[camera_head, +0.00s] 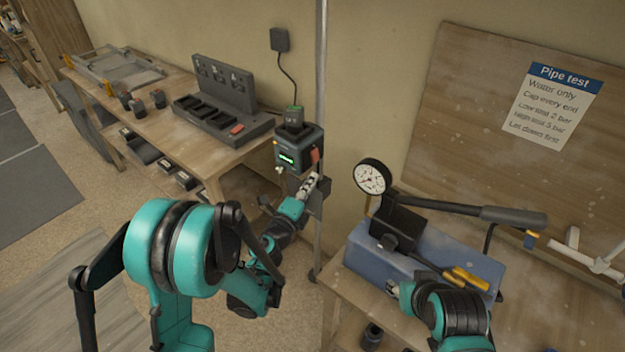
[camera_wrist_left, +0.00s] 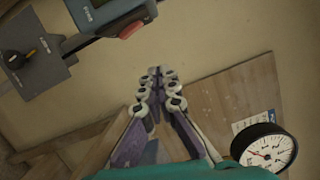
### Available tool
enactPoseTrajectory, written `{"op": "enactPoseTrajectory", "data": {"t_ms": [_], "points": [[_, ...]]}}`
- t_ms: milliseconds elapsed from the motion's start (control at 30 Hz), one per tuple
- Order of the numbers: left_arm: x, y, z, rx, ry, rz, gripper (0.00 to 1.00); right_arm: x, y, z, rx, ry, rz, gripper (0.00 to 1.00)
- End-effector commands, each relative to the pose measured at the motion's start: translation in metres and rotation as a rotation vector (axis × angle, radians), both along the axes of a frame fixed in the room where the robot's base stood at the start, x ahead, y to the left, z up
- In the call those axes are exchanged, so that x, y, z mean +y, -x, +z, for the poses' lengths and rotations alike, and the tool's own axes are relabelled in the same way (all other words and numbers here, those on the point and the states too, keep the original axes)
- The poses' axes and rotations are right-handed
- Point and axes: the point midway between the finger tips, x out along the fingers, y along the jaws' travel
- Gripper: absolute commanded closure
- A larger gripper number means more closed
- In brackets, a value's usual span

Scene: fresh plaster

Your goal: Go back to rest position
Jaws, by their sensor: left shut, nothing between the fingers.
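My left gripper (camera_head: 308,187) is shut and empty. It is in front of the pole, just below a dark device with a green display (camera_head: 298,148). In the left wrist view its fingers (camera_wrist_left: 157,90) point up the picture, close together, with nothing between them. My right arm comes in at the lower right of the head view. Its gripper (camera_head: 394,288) is by the front of the blue pump box (camera_head: 365,262), mostly hidden, and I cannot tell its opening.
The pump has a pressure gauge (camera_head: 371,178), also in the left wrist view (camera_wrist_left: 264,152), and a long lever (camera_head: 510,216). It stands on the right wooden table (camera_head: 350,299). A left bench (camera_head: 185,133) holds a charger rack (camera_head: 226,92). A thin pole (camera_head: 320,80) stands between them.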

Motion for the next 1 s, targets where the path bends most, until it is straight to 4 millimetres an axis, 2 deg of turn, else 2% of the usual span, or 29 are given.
{"op": "enactPoseTrajectory", "data": {"t_ms": [233, 333, 467, 567, 667, 800, 900, 1000], "points": [[0.001, 0.0, 0.001, 0.001, 0.004, 0.003, 1.0, 0.0, 0.0, 0.0, 0.0, 0.0, 0.0, 0.6], [0.011, -0.001, 0.012, 0.015, 0.049, 0.036, 1.0, 0.0, 0.0, 0.0, 0.0, 0.0, 0.0, 0.6], [0.047, 0.001, 0.043, 0.074, 0.211, 0.159, 1.0, 0.0, 0.0, 0.0, 0.0, 0.0, 0.0, 0.6], [0.087, 0.012, 0.065, 0.152, 0.397, 0.295, 1.0, 0.0, 0.0, 0.0, 0.0, 0.0, 0.0, 0.6], [0.124, 0.033, 0.075, 0.247, 0.589, 0.431, 1.0, 0.0, 0.0, 0.0, 0.0, 0.0, 0.0, 0.6], [0.161, 0.079, 0.068, 0.4, 0.85, 0.611, 1.0, 0.0, 0.0, 0.0, 0.0, 0.0, 0.0, 0.6], [0.175, 0.121, 0.054, 0.526, 1.029, 0.731, 1.0, 0.0, 0.0, 0.0, 0.0, 0.0, 0.0, 0.6], [0.177, 0.169, 0.033, 0.666, 1.196, 0.842, 1.0, 0.0, 0.0, 0.0, 0.0, 0.0, 0.0, 0.6]]}}
